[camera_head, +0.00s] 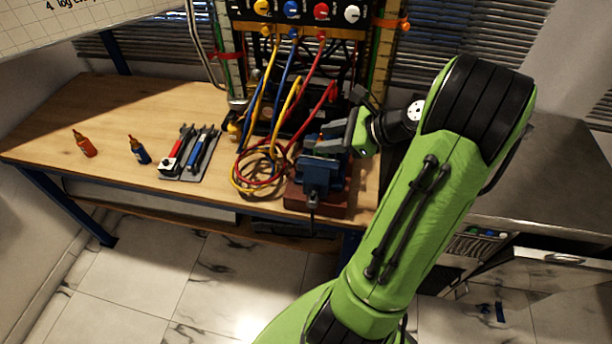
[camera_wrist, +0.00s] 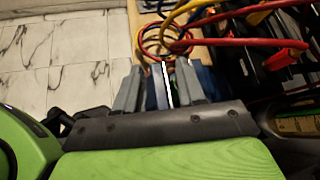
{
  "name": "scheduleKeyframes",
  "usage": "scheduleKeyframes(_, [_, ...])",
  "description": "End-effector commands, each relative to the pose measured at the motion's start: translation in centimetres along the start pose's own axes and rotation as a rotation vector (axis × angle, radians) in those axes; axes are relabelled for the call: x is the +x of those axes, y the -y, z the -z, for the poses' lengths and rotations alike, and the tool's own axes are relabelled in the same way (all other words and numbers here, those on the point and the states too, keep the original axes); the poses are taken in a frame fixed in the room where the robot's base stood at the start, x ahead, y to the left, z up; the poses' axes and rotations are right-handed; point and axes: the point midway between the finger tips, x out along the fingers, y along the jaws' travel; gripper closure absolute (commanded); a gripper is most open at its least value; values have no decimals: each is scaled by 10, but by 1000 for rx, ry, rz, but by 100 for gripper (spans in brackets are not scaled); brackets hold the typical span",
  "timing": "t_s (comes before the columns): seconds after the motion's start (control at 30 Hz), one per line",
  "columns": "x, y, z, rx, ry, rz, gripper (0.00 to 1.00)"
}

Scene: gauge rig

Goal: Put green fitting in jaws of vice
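The blue vice (camera_head: 318,177) stands on a reddish-brown block at the front right of the wooden bench. My gripper (camera_head: 342,133) is at the vice's upper part, close above its jaws. In the wrist view the two grey fingers of my gripper (camera_wrist: 160,88) are apart, with blue-grey vice parts (camera_wrist: 157,92) and a thin white strip (camera_wrist: 167,84) showing between them. Whether the fingers touch the vice cannot be told. I cannot make out a green fitting in either view; the space between the vice jaws is mostly hidden by my gripper.
Yellow, blue and red cables (camera_head: 258,172) loop down from the gauge panel (camera_head: 305,12) and lie beside the vice.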

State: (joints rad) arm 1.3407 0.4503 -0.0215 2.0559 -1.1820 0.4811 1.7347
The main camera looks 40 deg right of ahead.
Motion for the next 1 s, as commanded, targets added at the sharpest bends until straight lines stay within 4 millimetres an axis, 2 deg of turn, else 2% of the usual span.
scheduleKeyframes(0.03, [17,-19,-29,-196,-60,-75,61])
scheduleKeyframes(0.1, [33,-50,-57,-489,-146,-180,61])
scheduleKeyframes(0.17, [39,-80,-80,-756,-204,-269,61])
scheduleKeyframes(0.2, [40,-102,-93,-941,-236,-329,61])
scheduleKeyframes(0.27, [34,-135,-110,-1227,-271,-416,61])
scheduleKeyframes(0.33, [20,-172,-123,-1559,-295,-506,61])
scheduleKeyframes(0.4, [-1,-203,-128,-1861,-300,-577,61])
scheduleKeyframes(0.5, [-28,-230,-124,-2186,-288,-642,61])
scheduleKeyframes(0.6, [-44,-241,-117,-2367,-273,-674,61])
scheduleKeyframes(0.67, [-48,-243,-114,-2414,-269,-683,61])
scheduleKeyframes(1.0, [-49,-243,-114,-2426,-269,-687,61])
